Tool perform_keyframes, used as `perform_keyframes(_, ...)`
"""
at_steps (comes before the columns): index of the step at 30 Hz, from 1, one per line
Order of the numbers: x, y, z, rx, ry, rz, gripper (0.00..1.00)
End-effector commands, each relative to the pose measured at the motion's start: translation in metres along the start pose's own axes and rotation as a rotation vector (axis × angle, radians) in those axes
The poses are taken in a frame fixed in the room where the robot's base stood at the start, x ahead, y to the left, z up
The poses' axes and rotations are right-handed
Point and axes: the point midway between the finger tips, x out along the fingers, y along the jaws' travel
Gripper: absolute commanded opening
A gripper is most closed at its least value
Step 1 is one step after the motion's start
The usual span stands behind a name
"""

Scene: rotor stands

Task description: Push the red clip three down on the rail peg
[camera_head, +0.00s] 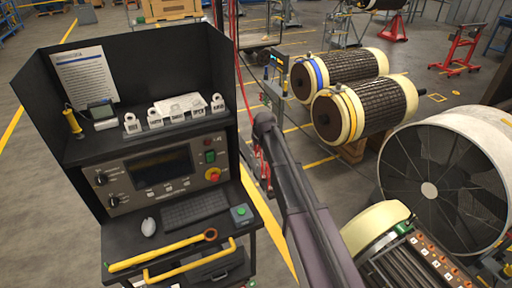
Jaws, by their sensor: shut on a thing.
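My arm (305,215) rises from the bottom middle to a dark joint (265,124) right of the black console. I cannot make out my gripper or its fingers. Small red parts (263,170) show just left of the arm below that joint; I cannot tell what they are. A row of orange-red blocks with pale marks (430,254) runs along a strip on the machine at the bottom right. I cannot tell whether these are the clips, which one is three, or where the rail peg is.
The black console (160,150) stands at the left, with a keyboard (195,208) and a yellow-handled tool (160,254). Two rotors (365,108) (340,68) lie behind my arm. A large fan (445,180) stands at the right. Red cables (236,60) hang behind the console. Floor shows between console and rotors.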

Motion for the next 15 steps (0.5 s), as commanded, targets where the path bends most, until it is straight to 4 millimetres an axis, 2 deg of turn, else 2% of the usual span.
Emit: perform_keyframes(15, 0.03, -0.001, 0.013, -0.001, 0.0, -0.001, 0.0)
